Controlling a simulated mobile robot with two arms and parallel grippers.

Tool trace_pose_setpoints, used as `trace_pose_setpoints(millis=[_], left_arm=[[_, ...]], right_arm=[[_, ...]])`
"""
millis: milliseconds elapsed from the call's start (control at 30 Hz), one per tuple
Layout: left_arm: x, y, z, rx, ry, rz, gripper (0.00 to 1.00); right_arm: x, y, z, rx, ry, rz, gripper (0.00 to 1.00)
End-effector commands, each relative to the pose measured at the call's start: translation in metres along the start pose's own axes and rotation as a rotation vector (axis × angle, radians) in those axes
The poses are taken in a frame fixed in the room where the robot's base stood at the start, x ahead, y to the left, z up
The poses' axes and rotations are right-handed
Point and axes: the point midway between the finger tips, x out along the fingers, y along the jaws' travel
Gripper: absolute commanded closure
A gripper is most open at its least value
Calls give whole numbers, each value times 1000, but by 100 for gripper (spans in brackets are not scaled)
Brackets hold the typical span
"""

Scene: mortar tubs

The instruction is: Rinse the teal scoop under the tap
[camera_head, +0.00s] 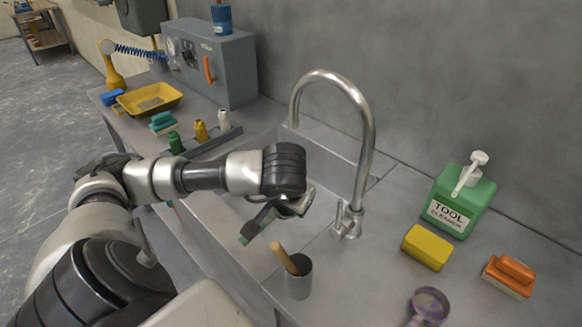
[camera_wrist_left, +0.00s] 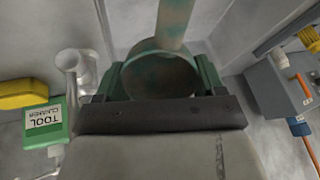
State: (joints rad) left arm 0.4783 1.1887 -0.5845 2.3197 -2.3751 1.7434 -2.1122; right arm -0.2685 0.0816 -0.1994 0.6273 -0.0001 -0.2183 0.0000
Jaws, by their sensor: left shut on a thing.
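My left gripper (camera_head: 262,222) is over the sink basin (camera_head: 225,213), below and in front of the curved metal tap (camera_head: 368,130). In the left wrist view, my left gripper (camera_wrist_left: 160,80) is shut on the teal scoop (camera_wrist_left: 160,75). The scoop's round cup shows between the green-sided fingers, and its handle runs up out of the picture. Brownish stains cover much of the teal. In the head view the scoop is mostly hidden by my gripper. No water stream is visible from the spout. The tap also shows in the left wrist view (camera_wrist_left: 82,72). My right gripper is not in view.
A grey cup (camera_head: 299,281) with a wooden handle stands at the sink's near edge. Right of the tap are a green cleaner bottle (camera_head: 459,203), yellow sponge (camera_head: 427,247), orange-handled brush (camera_head: 509,277) and purple round item (camera_head: 429,305). A grey machine (camera_head: 215,65) stands behind left.

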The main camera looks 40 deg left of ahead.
Motion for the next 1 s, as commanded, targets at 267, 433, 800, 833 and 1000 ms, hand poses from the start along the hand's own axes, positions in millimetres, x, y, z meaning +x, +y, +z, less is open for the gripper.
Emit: trace_pose_setpoints(millis=[267, 433, 800, 833, 1000], left_arm=[[8, -4, -8, -3, 3, -2, 56], [19, -11, -19, -4, 2, -2, 56], [42, -24, -44, -4, 2, -1, 56], [44, -25, -46, -3, 2, -1, 56], [55, -31, -58, -4, 4, 0, 56]], right_arm=[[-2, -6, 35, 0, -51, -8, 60], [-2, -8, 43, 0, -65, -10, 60], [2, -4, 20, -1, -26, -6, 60], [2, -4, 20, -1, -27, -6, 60], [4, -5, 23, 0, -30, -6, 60]])
